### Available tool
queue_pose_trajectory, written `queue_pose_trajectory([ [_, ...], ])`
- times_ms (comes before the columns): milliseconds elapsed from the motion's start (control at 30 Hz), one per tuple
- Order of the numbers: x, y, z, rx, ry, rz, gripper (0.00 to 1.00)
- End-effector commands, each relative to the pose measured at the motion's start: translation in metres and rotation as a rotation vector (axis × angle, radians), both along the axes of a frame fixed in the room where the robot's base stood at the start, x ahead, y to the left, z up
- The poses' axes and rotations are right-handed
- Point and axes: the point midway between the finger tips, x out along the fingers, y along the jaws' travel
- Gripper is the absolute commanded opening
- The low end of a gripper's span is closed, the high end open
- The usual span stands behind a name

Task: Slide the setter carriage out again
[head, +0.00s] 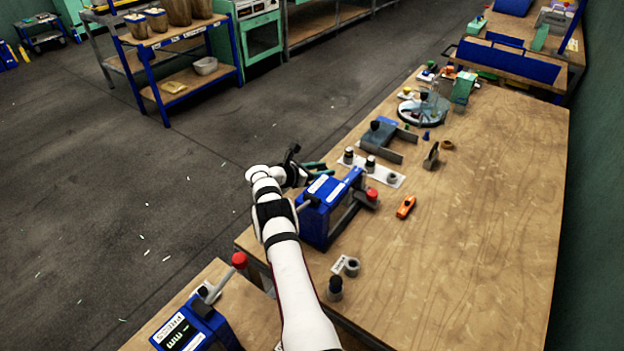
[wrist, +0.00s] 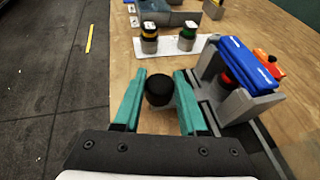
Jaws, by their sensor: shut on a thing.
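A blue press (head: 318,212) stands on the wooden bench, near its left edge in the head view. My gripper (head: 316,169) is beside the press's far end, its teal fingers partly hidden behind the wrist and press. In the wrist view my gripper (wrist: 160,80) has its fingers on either side of a round black knob (wrist: 159,92) and is shut on it. The knob appears to be the setter carriage's handle; the carriage body itself is hidden or cannot be told apart. The press's grey frame with its blue top (wrist: 246,66) stands close to the right finger.
An orange tool (head: 405,207) lies right of the press. A grey-blue fixture (head: 385,138) stands farther back. A second blue press (head: 190,328) is at lower left. The bench's right side is clear.

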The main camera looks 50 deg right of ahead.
Motion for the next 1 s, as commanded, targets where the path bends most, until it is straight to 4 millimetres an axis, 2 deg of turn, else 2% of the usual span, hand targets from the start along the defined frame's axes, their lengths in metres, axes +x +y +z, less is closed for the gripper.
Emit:
queue_pose_trajectory([
  [333,0.001,-0.005,0.001,-0.002,0.001,0.006,0.0],
  [367,0.001,-0.005,0.001,-0.002,0.001,0.007,0.43],
  [500,0.0,-0.004,0.001,-0.001,0.001,0.004,0.68],
  [533,0.0,-0.004,0.001,-0.001,0.001,0.004,0.71],
  [833,0.001,-0.002,0.001,0.001,0.002,0.003,0.71],
  [1000,0.008,0.021,0.012,0.001,0.003,0.006,0.71],
])
